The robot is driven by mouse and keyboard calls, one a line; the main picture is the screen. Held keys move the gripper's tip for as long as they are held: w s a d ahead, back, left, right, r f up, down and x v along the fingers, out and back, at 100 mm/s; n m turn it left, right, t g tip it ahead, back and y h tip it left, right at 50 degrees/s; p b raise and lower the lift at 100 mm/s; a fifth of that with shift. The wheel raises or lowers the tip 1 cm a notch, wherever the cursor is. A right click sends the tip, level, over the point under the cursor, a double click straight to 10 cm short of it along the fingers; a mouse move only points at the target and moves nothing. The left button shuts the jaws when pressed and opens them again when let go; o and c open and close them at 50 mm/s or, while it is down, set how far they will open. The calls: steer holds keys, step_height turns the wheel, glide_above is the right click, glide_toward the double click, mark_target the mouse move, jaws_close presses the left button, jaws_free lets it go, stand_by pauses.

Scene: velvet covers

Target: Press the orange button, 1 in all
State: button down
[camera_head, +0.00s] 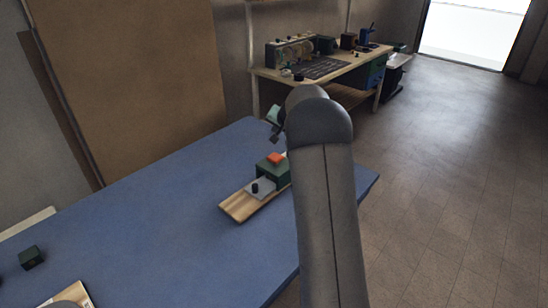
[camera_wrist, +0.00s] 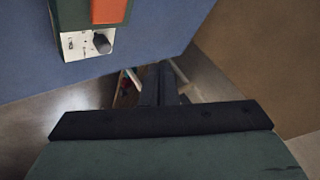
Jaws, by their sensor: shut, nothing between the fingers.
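The orange button (camera_head: 275,158) is a block on top of a dark green box (camera_head: 268,171). The box sits on a wooden board (camera_head: 237,208) on the blue table, beside a metal plate with a black knob (camera_head: 255,188). My arm hides the board's right part. My gripper (camera_head: 276,138) is above and slightly beyond the button, apart from it. In the wrist view the orange button (camera_wrist: 108,10) is cut off by the top edge, left of my gripper (camera_wrist: 159,72). The dark fingers are together and empty.
The blue table (camera_head: 170,215) is mostly clear around the board. A small dark green cube (camera_head: 31,257) and part of another wooden board (camera_head: 75,295) are at the lower left. A workbench (camera_head: 340,75) with equipment stands behind, and open floor (camera_head: 440,180) lies right.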

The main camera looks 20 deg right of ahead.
steer(key=b, duration=0.6)
glide_above(274, 156)
steer(key=s, duration=0.2)
step_height(274, 156, down, 8)
steer(key=shift+w+d+r, duration=0.1)
steer(key=shift+w+r, duration=0.05)
steer(key=shift+f+b, duration=0.4)
steer(key=shift+f, duration=0.1)
steer(key=shift+f, duration=0.1)
stand_by(0.9)
steer(key=shift+f+b, duration=0.35)
steer(key=shift+b, duration=0.25)
steer(key=shift+f+b, duration=0.9)
steer(key=shift+f, duration=0.05)
stand_by(0.6)
stand_by(0.3)
steer(key=shift+r+p, duration=0.85)
steer(key=shift+r, duration=0.45)
steer(key=shift+r, duration=0.1)
steer(key=shift+r+p, duration=1.65)
steer(key=shift+r, duration=0.8)
